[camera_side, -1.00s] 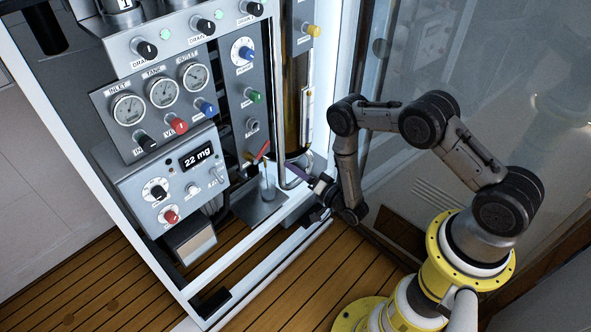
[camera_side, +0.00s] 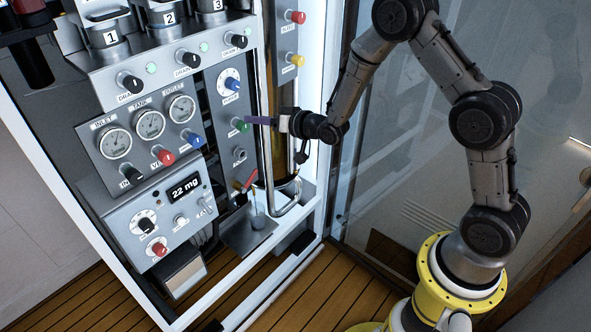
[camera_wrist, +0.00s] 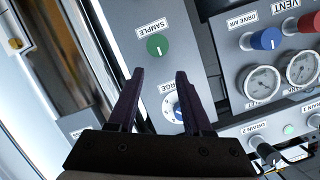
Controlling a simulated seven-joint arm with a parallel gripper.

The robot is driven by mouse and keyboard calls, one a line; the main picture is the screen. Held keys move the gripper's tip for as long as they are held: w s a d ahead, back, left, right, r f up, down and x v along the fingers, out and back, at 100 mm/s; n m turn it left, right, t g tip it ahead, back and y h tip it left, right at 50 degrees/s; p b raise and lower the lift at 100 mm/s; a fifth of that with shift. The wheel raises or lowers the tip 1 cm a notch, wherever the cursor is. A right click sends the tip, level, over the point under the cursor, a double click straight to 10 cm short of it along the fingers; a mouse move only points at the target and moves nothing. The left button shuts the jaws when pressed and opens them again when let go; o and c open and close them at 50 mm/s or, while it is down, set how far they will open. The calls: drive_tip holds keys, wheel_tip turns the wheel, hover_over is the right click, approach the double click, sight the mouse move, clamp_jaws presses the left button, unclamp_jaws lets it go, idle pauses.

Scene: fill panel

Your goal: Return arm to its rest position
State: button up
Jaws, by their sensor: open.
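My gripper (camera_side: 262,120) is raised in front of the fill panel, near the green sample knob (camera_side: 241,125) in the side view. In the wrist view my gripper (camera_wrist: 158,82) shows two dark purple fingers spread apart, with nothing between them. The green sample knob (camera_wrist: 157,45) shows past the fingertips, and a blue knob (camera_wrist: 178,110) shows partly behind the right finger. In the side view I cannot tell whether the fingers touch the panel.
A small clear cup (camera_side: 258,216) stands on a metal shelf (camera_side: 236,237) by a red-handled lever (camera_side: 249,181). A display (camera_side: 185,187) reads 22 mg. A bent metal tube (camera_side: 270,165) and a brass cylinder (camera_side: 277,100) stand close to my gripper. Glass lies behind the arm.

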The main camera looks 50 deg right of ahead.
drive_tip(key=s+r+n+g+h, duration=0.2)
drive_tip(key=s+r+g, duration=0.3)
drive_tip(key=s+r, duration=1.05)
drive_tip(key=s+a+f+n+g, duration=0.2)
drive_tip(key=s+g, duration=0.2)
drive_tip(key=s, duration=2)
drive_tip(key=shift+s+y, duration=0.4)
drive_tip(key=shift+r, duration=0.1)
idle(0.9)
